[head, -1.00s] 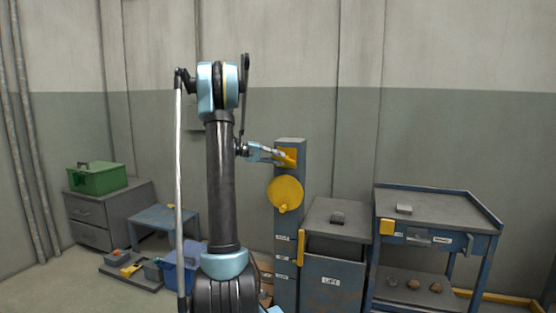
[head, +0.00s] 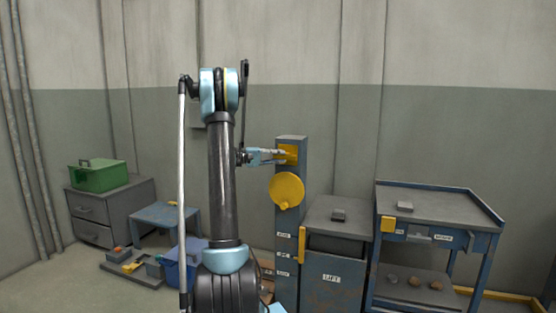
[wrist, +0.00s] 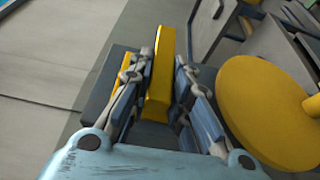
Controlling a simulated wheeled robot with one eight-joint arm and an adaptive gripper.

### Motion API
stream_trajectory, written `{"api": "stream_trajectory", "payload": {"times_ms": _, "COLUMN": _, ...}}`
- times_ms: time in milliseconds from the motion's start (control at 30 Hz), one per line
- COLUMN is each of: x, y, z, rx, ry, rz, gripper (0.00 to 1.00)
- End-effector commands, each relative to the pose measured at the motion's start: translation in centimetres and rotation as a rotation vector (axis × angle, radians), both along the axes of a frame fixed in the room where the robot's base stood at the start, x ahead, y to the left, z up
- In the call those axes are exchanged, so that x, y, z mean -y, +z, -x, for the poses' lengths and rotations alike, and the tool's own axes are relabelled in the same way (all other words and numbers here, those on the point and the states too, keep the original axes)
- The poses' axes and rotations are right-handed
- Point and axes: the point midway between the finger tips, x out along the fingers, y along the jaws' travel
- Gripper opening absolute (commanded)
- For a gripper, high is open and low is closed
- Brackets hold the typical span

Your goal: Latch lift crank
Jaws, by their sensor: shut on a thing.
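A blue post (head: 290,230) stands upright near the middle of the head view. A round yellow crank disc (head: 286,190) with a knob low on its face is mounted on it. A yellow latch piece (head: 291,148) sits above the disc near the post's top. My gripper (head: 282,155) is at the latch, above the disc. In the wrist view, my gripper (wrist: 160,90) is shut on a yellow latch bar (wrist: 160,75), with one finger on each side. The crank disc (wrist: 265,105) is to its right, apart from the fingers.
A grey-topped cabinet labelled LIFT (head: 333,280) stands right of the post. A blue cart (head: 440,210) is farther right. At left are a green box (head: 98,178) on a grey drawer cabinet (head: 90,222), a low blue table (head: 163,216) and a blue bin (head: 180,268).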

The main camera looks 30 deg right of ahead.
Motion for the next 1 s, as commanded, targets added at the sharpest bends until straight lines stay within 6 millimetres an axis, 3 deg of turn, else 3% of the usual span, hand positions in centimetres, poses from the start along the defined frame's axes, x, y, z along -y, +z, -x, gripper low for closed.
{"api": "stream_trajectory", "payload": {"times_ms": 33, "x": -0.1, "y": -0.3, "z": 0.0, "rx": 0.002, "ry": 0.000, "rz": -0.007, "gripper": 0.00}}
{"api": "stream_trajectory", "payload": {"times_ms": 67, "x": -0.1, "y": -0.3, "z": 0.0, "rx": 0.002, "ry": 0.000, "rz": -0.007, "gripper": 0.23}}
{"api": "stream_trajectory", "payload": {"times_ms": 133, "x": -0.1, "y": -0.3, "z": 0.0, "rx": 0.002, "ry": 0.000, "rz": -0.006, "gripper": 0.38}}
{"api": "stream_trajectory", "payload": {"times_ms": 567, "x": -0.4, "y": -0.1, "z": -0.2, "rx": 0.001, "ry": 0.000, "rz": -0.002, "gripper": 0.38}}
{"api": "stream_trajectory", "payload": {"times_ms": 1000, "x": -7.1, "y": -0.3, "z": -3.7, "rx": 0.000, "ry": 0.002, "rz": -0.003, "gripper": 0.38}}
